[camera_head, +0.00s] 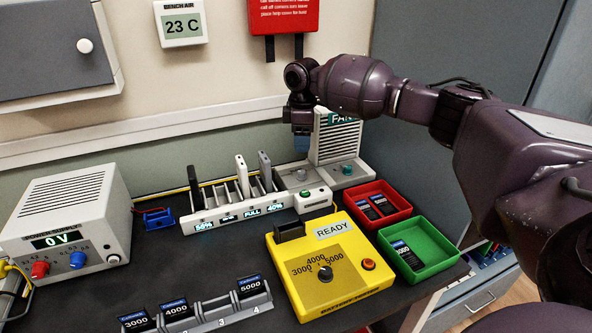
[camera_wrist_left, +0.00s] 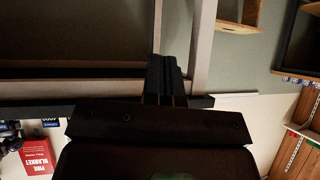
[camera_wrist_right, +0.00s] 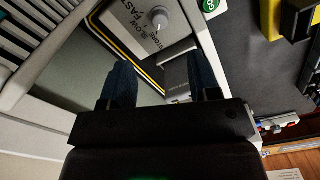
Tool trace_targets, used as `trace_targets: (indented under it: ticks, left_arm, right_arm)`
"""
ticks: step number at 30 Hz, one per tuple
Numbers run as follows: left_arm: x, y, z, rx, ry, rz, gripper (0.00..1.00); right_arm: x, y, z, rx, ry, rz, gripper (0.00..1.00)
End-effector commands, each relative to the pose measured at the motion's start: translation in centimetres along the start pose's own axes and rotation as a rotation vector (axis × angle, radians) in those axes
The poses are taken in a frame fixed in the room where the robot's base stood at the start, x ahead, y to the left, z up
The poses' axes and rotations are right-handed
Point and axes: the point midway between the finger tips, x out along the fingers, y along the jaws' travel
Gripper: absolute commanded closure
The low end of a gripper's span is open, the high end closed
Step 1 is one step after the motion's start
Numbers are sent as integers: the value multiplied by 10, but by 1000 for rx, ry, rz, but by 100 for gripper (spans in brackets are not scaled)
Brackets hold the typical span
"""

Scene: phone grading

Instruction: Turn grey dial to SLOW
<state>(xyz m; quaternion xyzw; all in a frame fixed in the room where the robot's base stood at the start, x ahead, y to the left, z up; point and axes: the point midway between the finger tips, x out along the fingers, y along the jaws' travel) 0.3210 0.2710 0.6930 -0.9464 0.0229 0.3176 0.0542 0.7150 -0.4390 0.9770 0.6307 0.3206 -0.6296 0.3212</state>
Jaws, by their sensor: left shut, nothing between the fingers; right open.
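The grey dial (camera_wrist_right: 159,18) is a round knob on a pale panel with dark lettering, of which FAST is readable. It is near the top of the right wrist view, and I cannot make out its setting for certain. My left gripper (camera_wrist_left: 163,75) is shut and empty, away from the bench.
A teal knob (camera_head: 347,170) sits on the fan base. A battery rack (camera_head: 240,212) stands close to the left. A yellow tester (camera_head: 335,283), a red tray (camera_head: 405,210) and a green tray (camera_head: 440,255) are in front. A power supply (camera_head: 65,225) is at left.

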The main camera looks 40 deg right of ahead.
Motion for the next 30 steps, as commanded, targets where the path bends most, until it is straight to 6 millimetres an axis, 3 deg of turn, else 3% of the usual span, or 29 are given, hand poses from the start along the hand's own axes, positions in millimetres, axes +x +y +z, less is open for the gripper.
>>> trace_targets:
  ticks: [9,15,21,30]
  left_arm:
    - [3,1,15,-1,-26,1,100]
    - [9,2,14,-3,-21,3,100]
    - [12,3,13,-5,-17,3,100]
    - [11,3,15,-6,-21,2,100]
  right_arm:
    - [57,-1,0,-1,-5,-7,44]
    - [85,-1,0,0,-4,-5,44]
    - [99,-1,0,1,-2,-3,44]
    - [100,0,0,1,0,-1,44]
